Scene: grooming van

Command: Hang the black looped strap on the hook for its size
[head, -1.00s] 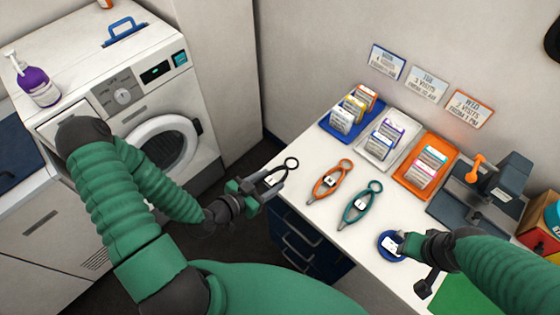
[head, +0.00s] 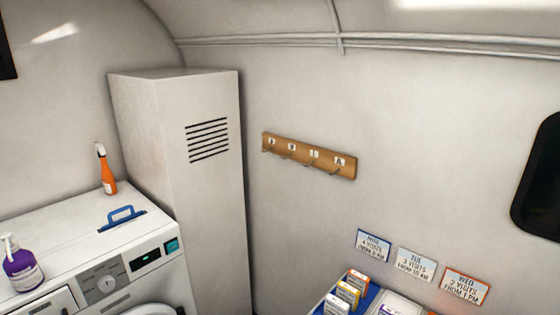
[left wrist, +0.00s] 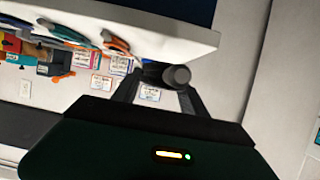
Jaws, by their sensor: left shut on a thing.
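The wooden hook rack (head: 302,148) is on the back wall in the head view, right of the tall cabinet. It carries several hooks in a row, each under a small white label whose mark is too small to read surely. My left gripper (left wrist: 160,76) shows only in the left wrist view, shut on a dark thing (left wrist: 176,75). That is the black looped strap, seen held in the earlier head view; its loop and label cannot be made out now. My right gripper is out of view.
A tall grey-white cabinet (head: 205,190) stands left of the rack. The washing machine (head: 70,245) bears a purple pump bottle (head: 22,268) and an orange spray bottle (head: 107,170). Day cards (head: 417,264) hang below the rack. The wall around the rack is clear.

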